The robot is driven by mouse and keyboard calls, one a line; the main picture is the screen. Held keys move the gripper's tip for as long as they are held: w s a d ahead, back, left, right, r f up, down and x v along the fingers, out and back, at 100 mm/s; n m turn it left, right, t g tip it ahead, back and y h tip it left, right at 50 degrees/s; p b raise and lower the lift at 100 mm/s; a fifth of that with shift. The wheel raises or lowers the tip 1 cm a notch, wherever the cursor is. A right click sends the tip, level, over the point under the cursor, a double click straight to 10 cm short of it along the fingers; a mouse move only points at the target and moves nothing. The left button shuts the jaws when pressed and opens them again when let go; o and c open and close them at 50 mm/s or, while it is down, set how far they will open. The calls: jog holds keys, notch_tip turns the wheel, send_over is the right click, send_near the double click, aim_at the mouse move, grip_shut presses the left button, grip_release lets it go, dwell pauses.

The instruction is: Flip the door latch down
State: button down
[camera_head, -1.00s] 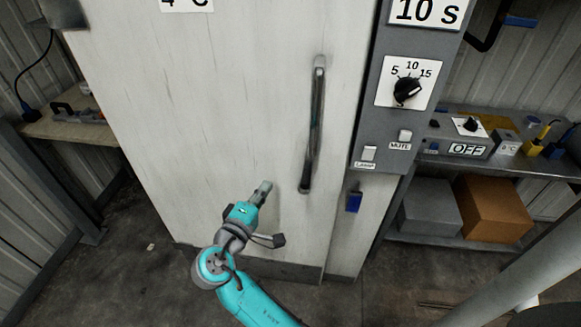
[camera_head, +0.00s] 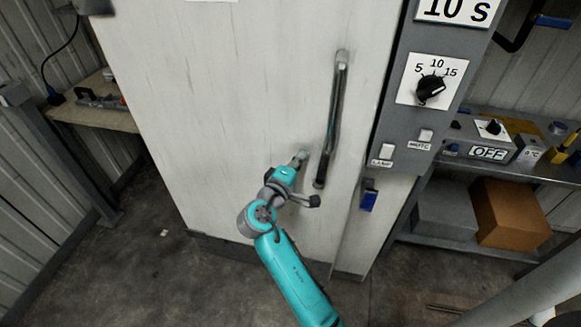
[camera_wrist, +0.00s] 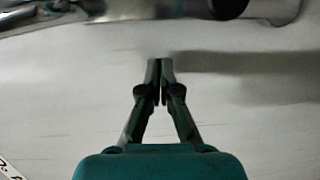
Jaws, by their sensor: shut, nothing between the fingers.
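The tall white door (camera_head: 240,110) fills the middle of the head view, with a long upright metal handle (camera_head: 333,120) near its right edge. A small blue piece (camera_head: 368,200), which may be the latch, hangs low on the frame strip right of the handle. My gripper (camera_head: 301,156) is shut and empty, in front of the door just left of the handle's lower half. In the wrist view its fingertips (camera_wrist: 160,66) are together against the white door surface, and a shiny metal bar (camera_wrist: 110,10) crosses the top. I cannot tell whether the fingertips touch the door.
A grey control panel (camera_head: 412,125) with a dial (camera_head: 431,89) and switches stands right of the door. Beyond it, a shelf (camera_head: 465,247) holds a grey box (camera_head: 444,210) and a brown box (camera_head: 511,214). A bench (camera_head: 98,117) stands at left. The floor (camera_head: 140,262) at left is mostly clear.

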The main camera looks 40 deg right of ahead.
aim_at(323, 158)
jog(key=shift+s+d+f, duration=0.1)
jog(key=shift+s+d, duration=0.35)
jog(key=shift+s, duration=0.25)
jog(key=shift+s+d+f, duration=0.1)
jog(key=shift+s+d, duration=0.35)
jog(key=shift+s, duration=0.2)
